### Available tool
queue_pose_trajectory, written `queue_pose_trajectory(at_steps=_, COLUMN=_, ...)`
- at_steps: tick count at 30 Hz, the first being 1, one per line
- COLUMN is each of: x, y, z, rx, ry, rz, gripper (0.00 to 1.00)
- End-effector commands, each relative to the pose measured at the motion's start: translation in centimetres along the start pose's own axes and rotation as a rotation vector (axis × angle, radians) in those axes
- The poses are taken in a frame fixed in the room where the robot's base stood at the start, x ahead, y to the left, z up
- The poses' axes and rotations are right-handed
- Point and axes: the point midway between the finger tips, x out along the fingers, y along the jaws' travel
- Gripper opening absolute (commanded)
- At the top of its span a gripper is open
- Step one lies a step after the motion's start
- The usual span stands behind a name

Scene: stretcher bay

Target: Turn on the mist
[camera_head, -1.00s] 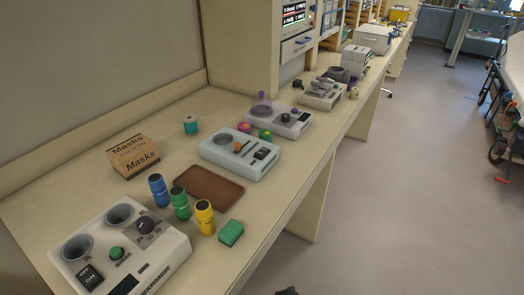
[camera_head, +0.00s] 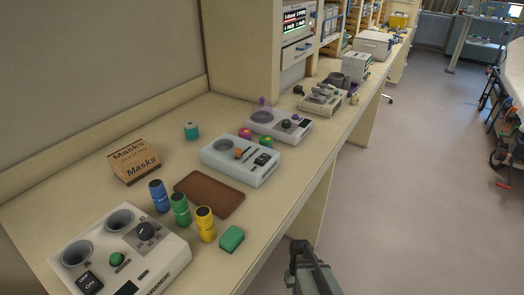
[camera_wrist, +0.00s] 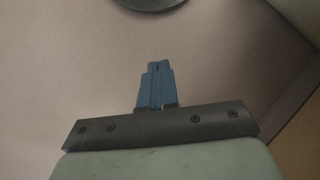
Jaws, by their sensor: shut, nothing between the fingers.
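Several control units stand along the bench, and I cannot read which one makes mist. The nearest white unit (camera_head: 165,262) has two dark cups, a green button (camera_head: 117,259), a dial (camera_head: 146,231) and an OFF/ON rocker switch (camera_head: 88,283). The pale blue-grey middle unit (camera_head: 240,160) has a round well, an orange-knobbed slider (camera_head: 238,153) and a black switch (camera_head: 262,159). The third unit (camera_head: 280,125) has a purple-topped well and a black knob. My gripper (camera_head: 302,246) is off the bench's front edge, low at right, touching nothing. Its blue fingers (camera_wrist: 157,70) are shut and empty in the wrist view.
Blue (camera_head: 159,196), green (camera_head: 180,209) and yellow (camera_head: 205,224) bottles and a green block (camera_head: 231,238) stand near the front edge. A brown tray (camera_head: 210,194) and a masks box (camera_head: 134,161) lie behind. Open floor (camera_head: 400,200) is at right.

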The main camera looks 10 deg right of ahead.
Motion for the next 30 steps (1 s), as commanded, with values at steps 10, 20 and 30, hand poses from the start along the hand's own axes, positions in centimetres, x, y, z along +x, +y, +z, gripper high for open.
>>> queue_pose_trajectory(at_steps=10, x=-8.0, y=4.4, z=-4.7, rx=0.017, ry=0.085, rz=-0.027, gripper=0.0)
queue_pose_trajectory(at_steps=20, x=-16.2, y=9.3, z=-7.3, rx=0.032, ry=0.162, rz=-0.043, gripper=0.0)
queue_pose_trajectory(at_steps=30, x=-25.1, y=15.0, z=-8.3, rx=0.048, ry=0.242, rz=-0.048, gripper=0.0)
